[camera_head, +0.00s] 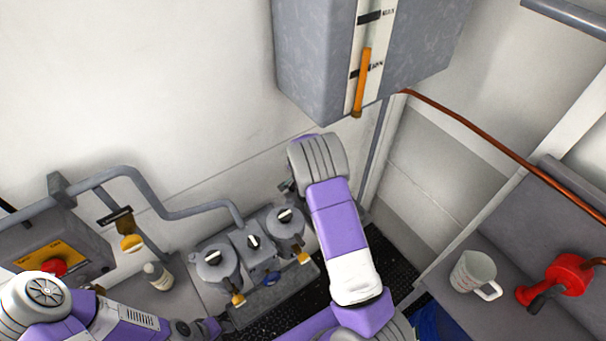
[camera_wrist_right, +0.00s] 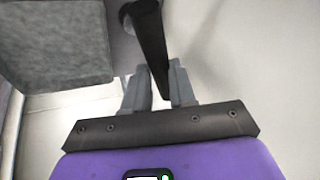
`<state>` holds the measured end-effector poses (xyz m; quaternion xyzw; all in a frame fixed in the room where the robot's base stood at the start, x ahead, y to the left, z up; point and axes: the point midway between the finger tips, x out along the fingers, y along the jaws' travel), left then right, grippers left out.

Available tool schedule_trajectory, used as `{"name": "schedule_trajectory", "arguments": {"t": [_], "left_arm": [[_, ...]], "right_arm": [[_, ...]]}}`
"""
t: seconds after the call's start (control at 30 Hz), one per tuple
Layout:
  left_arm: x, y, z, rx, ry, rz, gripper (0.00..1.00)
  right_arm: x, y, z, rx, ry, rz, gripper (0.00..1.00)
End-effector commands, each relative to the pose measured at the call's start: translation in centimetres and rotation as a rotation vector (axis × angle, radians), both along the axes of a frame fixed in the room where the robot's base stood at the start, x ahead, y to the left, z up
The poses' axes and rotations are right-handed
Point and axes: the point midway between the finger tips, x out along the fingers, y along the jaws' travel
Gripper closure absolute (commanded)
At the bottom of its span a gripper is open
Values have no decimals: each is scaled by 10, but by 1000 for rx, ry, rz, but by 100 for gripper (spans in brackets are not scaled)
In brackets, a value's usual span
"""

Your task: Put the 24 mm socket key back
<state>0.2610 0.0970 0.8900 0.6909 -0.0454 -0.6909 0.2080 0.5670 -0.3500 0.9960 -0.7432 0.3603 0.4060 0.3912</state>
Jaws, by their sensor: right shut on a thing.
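In the right wrist view, my right gripper (camera_wrist_right: 160,88) is shut on a dark, tapering bar with a round end (camera_wrist_right: 150,40), which I take to be the socket key. The bar slants up from between the fingers to its wider round end. No size marking on it is readable. In the head view my right arm reaches up the middle, and its gripper and the key are hidden behind the forearm. I cannot identify the key's storage place for certain.
A grey wall box (camera_head: 310,50) with an orange lever (camera_head: 363,80) hangs above. Two round valve housings (camera_head: 217,267) stand lower left.

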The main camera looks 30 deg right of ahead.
Motion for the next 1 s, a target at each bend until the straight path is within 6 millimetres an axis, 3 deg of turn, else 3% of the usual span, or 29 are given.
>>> {"name": "schedule_trajectory", "arguments": {"t": [0.1, 0.13, 0.3, 0.67, 1.0], "left_arm": [[0, 0, 0, 0, 0, 0, 57], [0, 0, -1, 0, 0, 0, 57], [0, 0, -1, 0, 0, 0, 57], [0, 0, -1, 0, 0, 0, 57], [0, 0, -1, 0, 0, 0, 57]], "right_arm": [[-1, 0, -1, 0, 4, 0, 100], [-2, 0, -2, 1, 6, 0, 74], [-2, 0, -2, 1, 6, 0, 50], [-3, 2, 4, 0, 3, 2, 50], [-29, 18, 64, 1, 0, 4, 50]]}}
